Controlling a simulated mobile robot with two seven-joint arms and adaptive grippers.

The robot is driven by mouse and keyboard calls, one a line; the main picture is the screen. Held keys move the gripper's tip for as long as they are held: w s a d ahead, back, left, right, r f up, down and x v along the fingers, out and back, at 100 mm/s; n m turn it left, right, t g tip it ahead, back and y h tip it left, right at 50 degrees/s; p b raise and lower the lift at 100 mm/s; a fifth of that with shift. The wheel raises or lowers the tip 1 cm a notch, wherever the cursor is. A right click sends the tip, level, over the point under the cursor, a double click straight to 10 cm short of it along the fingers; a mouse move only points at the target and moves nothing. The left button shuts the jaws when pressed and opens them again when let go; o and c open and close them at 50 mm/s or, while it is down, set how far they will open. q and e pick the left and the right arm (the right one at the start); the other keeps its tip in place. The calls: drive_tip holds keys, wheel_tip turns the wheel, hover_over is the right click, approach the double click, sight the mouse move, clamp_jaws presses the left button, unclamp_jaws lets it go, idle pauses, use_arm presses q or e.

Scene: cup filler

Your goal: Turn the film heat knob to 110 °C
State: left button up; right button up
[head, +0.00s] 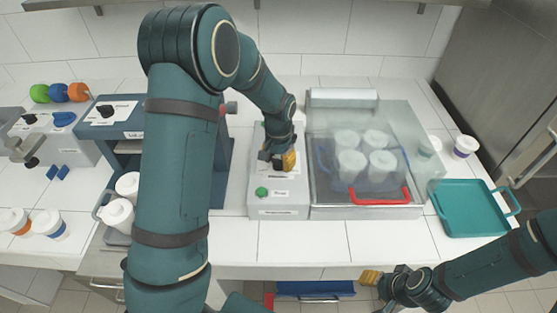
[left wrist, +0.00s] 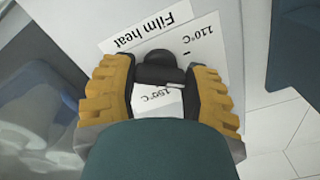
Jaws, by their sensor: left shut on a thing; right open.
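The film heat knob (left wrist: 158,68) is black and sits on a white label plate reading "Film heat", with "110°C" and "150°C" marks, upside down in the left wrist view. My left gripper (left wrist: 163,76) is shut on the knob, one yellow finger pad on each side. A small white line shows on the plate side by the right pad, near the 150°C mark; I cannot tell the exact setting. In the head view my left gripper (head: 280,160) is over the grey control box (head: 278,197) and hides the knob. My right gripper (head: 384,280) is open and empty, in front of the counter.
A sealing unit with a clear cover, cups and a red handle (head: 382,198) adjoins the control box. A green button (head: 262,192) is on the box's near part. A teal tray (head: 475,222) and a cup (head: 465,147) stand right; more cups (head: 50,224) stand left.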

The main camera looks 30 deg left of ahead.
sight(278, 160)
use_arm(q)
drive_tip(key=n, duration=0.6)
drive_tip(key=shift+n+p, duration=0.3)
drive_tip(key=shift+p, duration=0.1)
idle(0.4)
drive_tip(key=o, duration=1.2)
wheel_tip(278, 160, up, 12)
